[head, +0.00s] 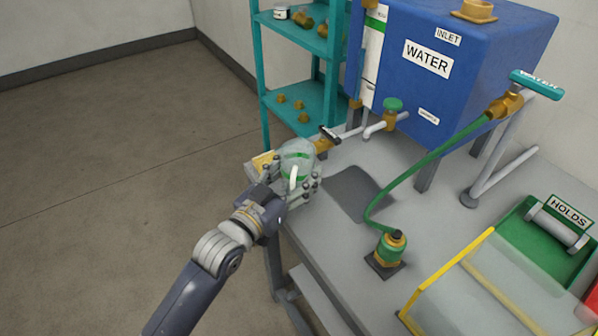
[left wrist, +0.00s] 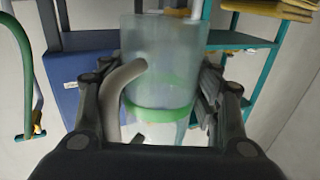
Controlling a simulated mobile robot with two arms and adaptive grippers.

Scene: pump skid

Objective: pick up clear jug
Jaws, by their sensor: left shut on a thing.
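The clear jug (head: 298,157) is a translucent cup with a green band and a pale curved handle. In the left wrist view the jug (left wrist: 158,65) stands upright between the fingers, handle to the left. My left gripper (head: 292,185) is shut on the jug, with fingers on both sides of it. In the left wrist view the gripper (left wrist: 160,112) frames the jug's lower half. I cannot tell whether the jug's base touches the table. My right gripper is not in view.
A blue WATER tank (head: 455,75) stands behind, with a green-handled valve (head: 392,108). A green hose (head: 425,160) runs to a brass fitting (head: 390,247). A teal shelf (head: 300,110) is at the back. A green HOLDS box (head: 535,235) is at right. Open floor lies left.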

